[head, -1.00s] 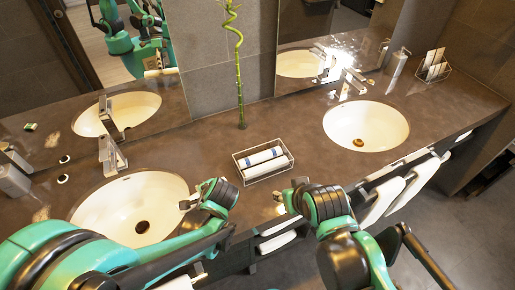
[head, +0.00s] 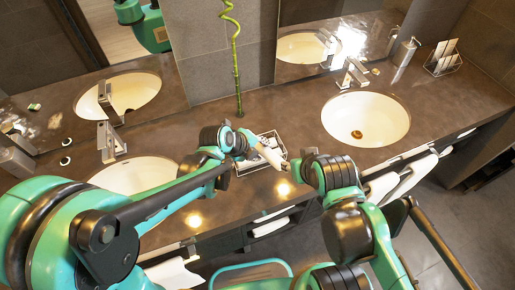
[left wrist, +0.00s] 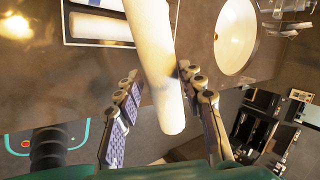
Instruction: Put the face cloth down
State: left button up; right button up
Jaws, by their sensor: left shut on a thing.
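A white rolled face cloth (left wrist: 152,50) lies between the fingers of my left gripper (left wrist: 160,95), which is shut on it. In the head view my left gripper (head: 250,146) is over the wire basket (head: 238,172), with the held cloth (head: 271,157) slanting down to the right. The basket also shows at the upper left of the left wrist view (left wrist: 66,38), with another white roll (left wrist: 95,26) in it. My right gripper (head: 294,172) is just right of the cloth's end; its fingers are too small and hidden to tell their state.
The left sink (head: 135,172) is partly behind my left arm. A green bamboo stalk (head: 236,70) stands behind the basket. The dark counter (head: 290,110) between bamboo and right sink is clear. White towels (head: 412,175) hang at the front edge.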

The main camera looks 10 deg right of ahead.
pick_arm(q)
jog(key=w+f, duration=0.1)
jog(key=w, duration=0.1)
jog(key=w+f, duration=0.2)
jog(key=w+f+b, duration=0.1)
jog(key=w, duration=0.2)
jog(key=shift+f, duration=0.15)
jog(key=shift+f+b, duration=0.4)
jog(key=shift+f, duration=1.6)
jog(key=shift+f+b, duration=0.25)
jog(key=shift+b, duration=0.05)
jog(key=o, duration=1.2)
